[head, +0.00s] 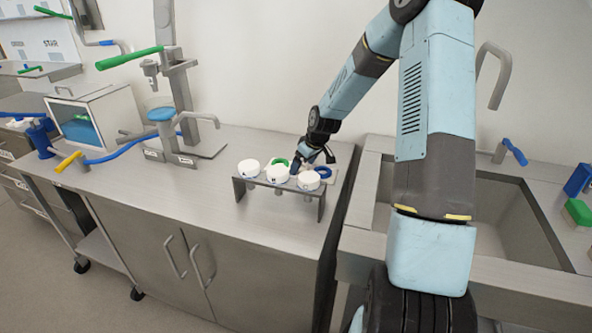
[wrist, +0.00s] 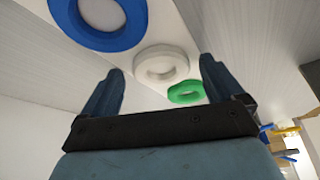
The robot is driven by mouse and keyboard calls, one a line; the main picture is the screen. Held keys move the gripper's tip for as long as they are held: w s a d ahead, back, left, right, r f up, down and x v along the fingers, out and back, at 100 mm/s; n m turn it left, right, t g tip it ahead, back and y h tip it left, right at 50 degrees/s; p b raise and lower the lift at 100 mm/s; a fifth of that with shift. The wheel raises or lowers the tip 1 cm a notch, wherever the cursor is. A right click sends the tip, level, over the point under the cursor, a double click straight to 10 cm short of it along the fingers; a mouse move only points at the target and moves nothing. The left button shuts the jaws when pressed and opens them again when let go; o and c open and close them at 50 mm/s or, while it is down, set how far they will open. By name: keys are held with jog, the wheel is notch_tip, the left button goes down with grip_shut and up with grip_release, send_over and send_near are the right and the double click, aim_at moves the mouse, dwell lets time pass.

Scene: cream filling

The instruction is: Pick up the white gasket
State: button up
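The white gasket (wrist: 160,50) is a flat ring lying on a pale board, between a blue ring (wrist: 97,38) and a smaller-looking green ring (wrist: 186,92) in the wrist view. My gripper (wrist: 161,66) is open, with one finger toward each side of the white gasket in that view. Nothing is held between the fingers, and I see no contact with the gasket. In the head view my gripper (head: 312,158) is low behind a rack of white-capped items. The white gasket cannot be made out there.
The metal rack (head: 262,186) with three white caps stands just in front of my gripper. The green ring (head: 281,162) and blue ring (head: 323,172) lie close by. A dispenser stand (head: 178,90) is at left, a sink (head: 500,225) at right. The counter's front left is clear.

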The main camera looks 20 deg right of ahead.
jog(key=c, duration=1)
